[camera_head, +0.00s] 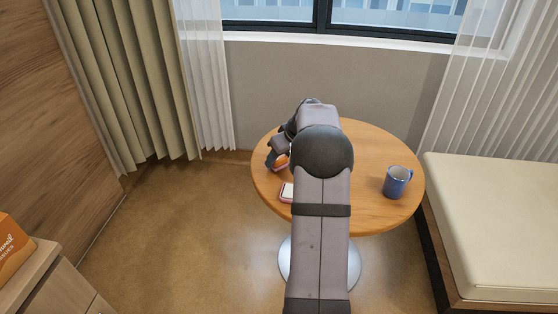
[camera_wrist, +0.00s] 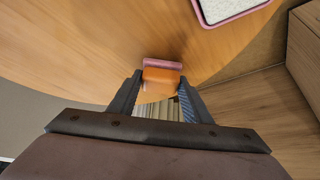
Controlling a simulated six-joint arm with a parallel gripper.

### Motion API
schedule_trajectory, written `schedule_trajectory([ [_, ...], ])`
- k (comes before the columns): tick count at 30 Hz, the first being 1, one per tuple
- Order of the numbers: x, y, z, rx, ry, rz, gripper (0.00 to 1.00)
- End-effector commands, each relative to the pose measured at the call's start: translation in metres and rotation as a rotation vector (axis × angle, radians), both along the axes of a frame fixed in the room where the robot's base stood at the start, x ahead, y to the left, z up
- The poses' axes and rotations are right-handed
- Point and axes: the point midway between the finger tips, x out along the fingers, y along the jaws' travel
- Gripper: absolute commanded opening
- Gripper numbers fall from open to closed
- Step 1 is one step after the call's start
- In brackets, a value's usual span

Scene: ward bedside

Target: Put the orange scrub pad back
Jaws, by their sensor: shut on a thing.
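The orange scrub pad (camera_wrist: 162,79) is between the two fingers of my gripper (camera_wrist: 160,86) in the wrist view. A pink block or layer (camera_wrist: 163,64) shows at its far edge; I cannot tell whether it is part of the pad. In the head view the pad (camera_head: 281,162) is a small orange patch by my gripper (camera_head: 275,157), at the left side of the round wooden table (camera_head: 365,150). My gripper is shut on the pad. My arm hides part of it, and I cannot tell whether the pad touches the table.
A shallow pink-rimmed thing with a pale inside (camera_wrist: 232,14) lies on the table near the pad; it also shows in the head view (camera_head: 287,192). A blue mug (camera_head: 397,183) stands at the table's right. A bed (camera_head: 490,220) is at right, an orange tissue box (camera_head: 12,250) at far left.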

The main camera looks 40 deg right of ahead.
Motion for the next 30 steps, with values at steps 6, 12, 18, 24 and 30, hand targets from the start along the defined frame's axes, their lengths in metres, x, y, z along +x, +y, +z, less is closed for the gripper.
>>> schedule_trajectory([
  [6, 0.0001, 0.0, -0.0048, 0.0, -0.001, 0.0, 0.24],
  [12, 0.0001, 0.0, -0.0071, 0.0, -0.001, 0.0, 0.24],
  [18, 0.0, 0.0, -0.0081, 0.0, 0.0, 0.0, 0.63],
  [24, 0.0, 0.0, -0.008, 0.0, 0.0, 0.0, 0.63],
  [30, -0.0001, -0.0001, -0.0019, -0.001, -0.001, 0.0, 0.63],
])
